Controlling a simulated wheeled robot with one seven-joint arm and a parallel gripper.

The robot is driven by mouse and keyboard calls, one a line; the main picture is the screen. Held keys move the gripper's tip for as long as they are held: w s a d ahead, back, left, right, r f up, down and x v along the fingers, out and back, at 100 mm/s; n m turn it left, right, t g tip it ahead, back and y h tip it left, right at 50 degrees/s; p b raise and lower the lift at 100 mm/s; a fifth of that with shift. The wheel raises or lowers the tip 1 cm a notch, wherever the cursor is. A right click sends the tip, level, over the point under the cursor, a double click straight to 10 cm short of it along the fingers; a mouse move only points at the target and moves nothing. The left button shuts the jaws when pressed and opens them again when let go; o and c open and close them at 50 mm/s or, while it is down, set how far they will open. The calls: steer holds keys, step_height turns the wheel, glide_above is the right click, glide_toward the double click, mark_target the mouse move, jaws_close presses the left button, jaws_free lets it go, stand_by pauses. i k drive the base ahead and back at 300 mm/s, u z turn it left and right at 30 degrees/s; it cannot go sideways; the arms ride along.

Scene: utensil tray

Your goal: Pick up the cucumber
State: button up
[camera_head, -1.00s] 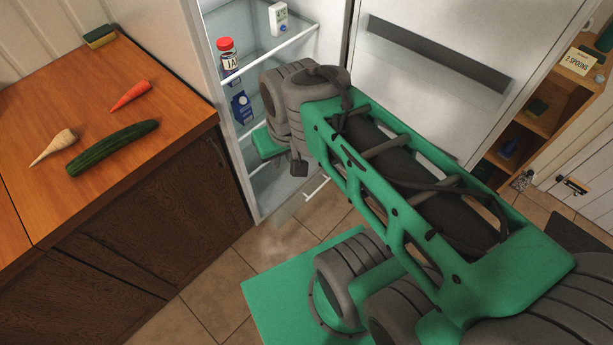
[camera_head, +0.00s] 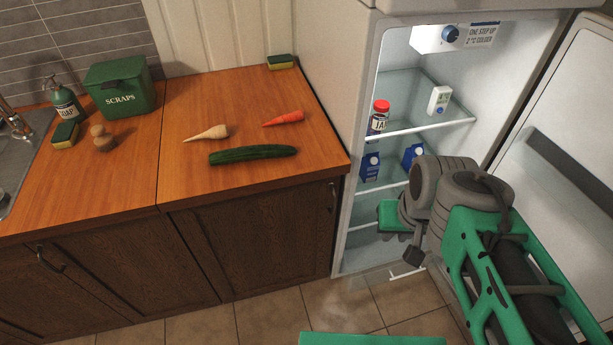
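The dark green cucumber (camera_head: 253,154) lies on its side on the wooden counter (camera_head: 230,185), roughly parallel to the front edge. My gripper (camera_head: 396,228) is at the right, in front of the open fridge, well away from the cucumber and lower than the counter top. Its fingers cannot be made out clearly, so whether it is open or shut does not show. Nothing is seen held in it.
The open fridge (camera_head: 358,225) stands right of the counter, with a red-lidded jar (camera_head: 379,116) and cartons inside. A green scraps bin (camera_head: 120,86), soap bottle (camera_head: 65,102) and sponge (camera_head: 64,134) stand at left. Another sponge (camera_head: 281,61) sits behind. Counter in front of the cucumber is clear.

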mark_target(267, 151)
steer(key=u, duration=0.3)
steer(key=k, duration=0.4)
steer(key=u, duration=2.1)
steer(key=i, duration=1.85)
steer(key=z, duration=0.35)
